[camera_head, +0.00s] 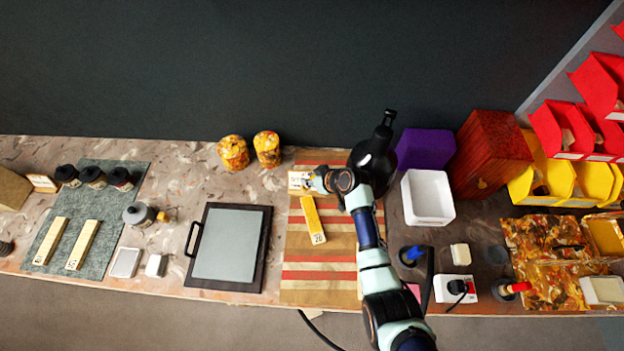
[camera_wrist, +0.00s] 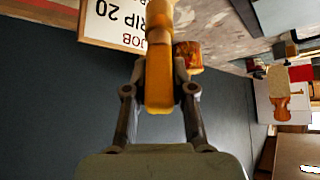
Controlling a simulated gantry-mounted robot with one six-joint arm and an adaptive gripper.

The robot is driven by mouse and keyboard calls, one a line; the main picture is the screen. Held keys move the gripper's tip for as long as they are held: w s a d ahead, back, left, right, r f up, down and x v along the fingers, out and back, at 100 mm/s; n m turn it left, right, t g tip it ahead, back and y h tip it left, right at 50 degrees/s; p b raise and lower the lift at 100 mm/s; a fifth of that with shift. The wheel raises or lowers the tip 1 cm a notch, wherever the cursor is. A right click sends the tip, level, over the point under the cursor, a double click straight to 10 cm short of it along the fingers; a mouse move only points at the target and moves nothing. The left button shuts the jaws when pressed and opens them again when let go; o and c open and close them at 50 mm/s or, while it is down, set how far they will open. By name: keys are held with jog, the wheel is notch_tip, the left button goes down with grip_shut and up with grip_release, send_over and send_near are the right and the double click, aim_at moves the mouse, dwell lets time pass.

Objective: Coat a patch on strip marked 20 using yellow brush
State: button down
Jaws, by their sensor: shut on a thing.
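The strip marked 20 (camera_head: 313,221) is a pale yellow bar lying on the striped mat (camera_head: 303,265), its number at the near end. My gripper (camera_head: 318,181) is above the mat's far part, beyond the strip's far end and beside the job card (camera_head: 297,181). In the wrist view my gripper (camera_wrist: 160,72) is shut on the yellow brush (camera_wrist: 158,92), whose handle shows between the fingers. The brush's far end overlaps the card, which reads JOB and STRIP 20 upside down (camera_wrist: 118,20). The bristles cannot be made out, nor any contact with the strip.
A black bottle (camera_head: 376,160) and a white bin (camera_head: 428,198) stand right of my gripper. A blue-handled brush (camera_head: 412,254) and a red-handled brush (camera_head: 512,288) are nearer right. Two mottled jars (camera_head: 233,152) stand at the back. A dark framed panel (camera_head: 230,246) lies left of the mat.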

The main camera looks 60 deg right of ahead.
jog(key=shift+r+p, duration=1.45)
jog(key=shift+r, duration=0.65)
